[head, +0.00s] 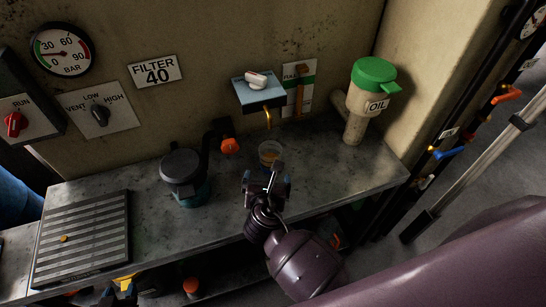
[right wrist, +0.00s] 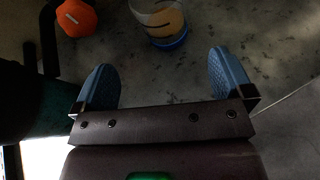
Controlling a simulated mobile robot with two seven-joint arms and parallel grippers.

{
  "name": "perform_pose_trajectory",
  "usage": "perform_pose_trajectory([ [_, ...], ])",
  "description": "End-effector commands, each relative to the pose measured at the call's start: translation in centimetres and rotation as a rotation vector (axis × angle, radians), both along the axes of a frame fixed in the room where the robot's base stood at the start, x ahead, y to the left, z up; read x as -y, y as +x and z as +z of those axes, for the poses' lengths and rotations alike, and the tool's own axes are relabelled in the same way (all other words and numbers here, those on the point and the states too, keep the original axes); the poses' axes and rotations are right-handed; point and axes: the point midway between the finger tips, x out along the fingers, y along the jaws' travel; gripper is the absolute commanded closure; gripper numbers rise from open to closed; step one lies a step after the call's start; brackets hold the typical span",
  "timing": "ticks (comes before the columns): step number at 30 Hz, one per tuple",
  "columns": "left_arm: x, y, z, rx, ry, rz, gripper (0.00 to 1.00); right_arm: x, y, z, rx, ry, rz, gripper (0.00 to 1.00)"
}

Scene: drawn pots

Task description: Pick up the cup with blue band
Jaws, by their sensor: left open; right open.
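The cup with blue band (head: 270,153) is a small clear cup with amber contents, standing on the grey metal bench. It also shows at the top of the right wrist view (right wrist: 160,20), where its blue band is low on the cup. My right gripper (head: 266,183) is open and empty, on the near side of the cup. In its wrist view the two blue fingers (right wrist: 164,80) are spread apart, with the cup beyond the tips and between their lines.
A dark-lidded teal pot (head: 184,178) and an orange knob (head: 230,146) stand left of the cup; the knob also shows in the wrist view (right wrist: 76,18). A green-lidded oil can (head: 370,95) is at the right. A ribbed plate (head: 82,238) lies left.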

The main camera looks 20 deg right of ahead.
Motion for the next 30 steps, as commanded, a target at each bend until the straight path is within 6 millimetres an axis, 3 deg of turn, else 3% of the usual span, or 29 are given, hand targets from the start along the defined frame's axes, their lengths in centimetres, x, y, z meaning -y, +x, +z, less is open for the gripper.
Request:
perform_pose_trajectory([
  [5,0.0,-0.1,-0.1,-0.003,0.001,0.001,0.57,0.2,0.4,-0.2,-0.022,-0.054,0.021,0.02],
  [15,0.0,0.0,-0.5,-0.001,0.0,0.0,0.57,1.5,4.2,-2.0,-0.022,-0.054,0.022,0.02],
  [23,0.0,0.3,-0.4,0.005,0.0,-0.002,0.57,2.1,5.5,-2.8,-0.022,-0.052,0.02,0.02],
  [30,0.1,0.4,-0.9,0.007,0.0,-0.002,0.57,3.2,8.0,-4.5,-0.022,-0.051,0.022,0.02],
])
